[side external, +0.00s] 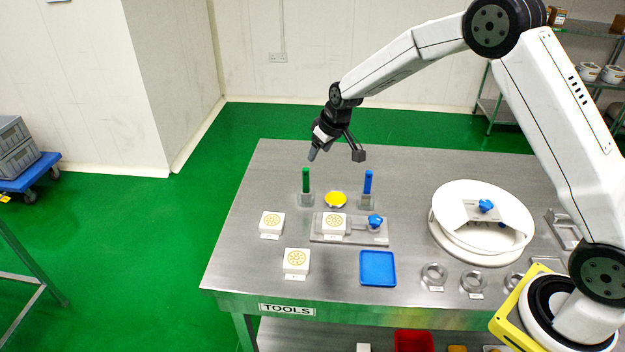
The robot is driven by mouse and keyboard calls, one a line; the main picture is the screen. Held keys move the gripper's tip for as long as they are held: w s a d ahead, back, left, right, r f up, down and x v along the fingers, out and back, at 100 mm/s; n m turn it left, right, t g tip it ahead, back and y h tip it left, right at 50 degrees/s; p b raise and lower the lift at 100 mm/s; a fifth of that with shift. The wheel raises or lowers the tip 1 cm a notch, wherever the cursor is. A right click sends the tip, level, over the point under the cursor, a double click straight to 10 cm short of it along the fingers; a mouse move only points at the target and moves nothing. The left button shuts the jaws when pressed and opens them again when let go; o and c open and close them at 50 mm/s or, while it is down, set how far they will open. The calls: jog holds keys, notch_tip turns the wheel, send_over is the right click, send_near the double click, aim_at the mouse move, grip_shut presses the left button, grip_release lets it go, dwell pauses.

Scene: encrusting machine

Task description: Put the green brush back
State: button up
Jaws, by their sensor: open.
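The green brush (306,179) stands upright at the back left of the steel table, its lower end in a small grey holder (307,199). My gripper (336,155) is open and empty. In the picture it is above and a little right of the green brush, apart from it. A blue brush (368,181) stands upright in a similar holder (366,202) to the right. The bristles of both brushes are hidden in the holders.
A yellow round dish (335,199) lies between the holders. In front are white patterned blocks (271,224), a plate with a blue knob (376,221) and a blue tray (378,268). A white round machine part (445,226) and metal rings (433,275) are at right. The table's far left is clear.

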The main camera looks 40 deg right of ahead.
jog(key=s+a+r+m+g, duration=0.1)
jog(key=s+a+r, duration=0.1)
jog(key=s, duration=2.8)
jog(key=shift+r+m+g+h, duration=0.2)
jog(key=shift+m+g+h, duration=0.1)
jog(key=shift+m+g, duration=0.1)
jog(key=shift+w, duration=0.1)
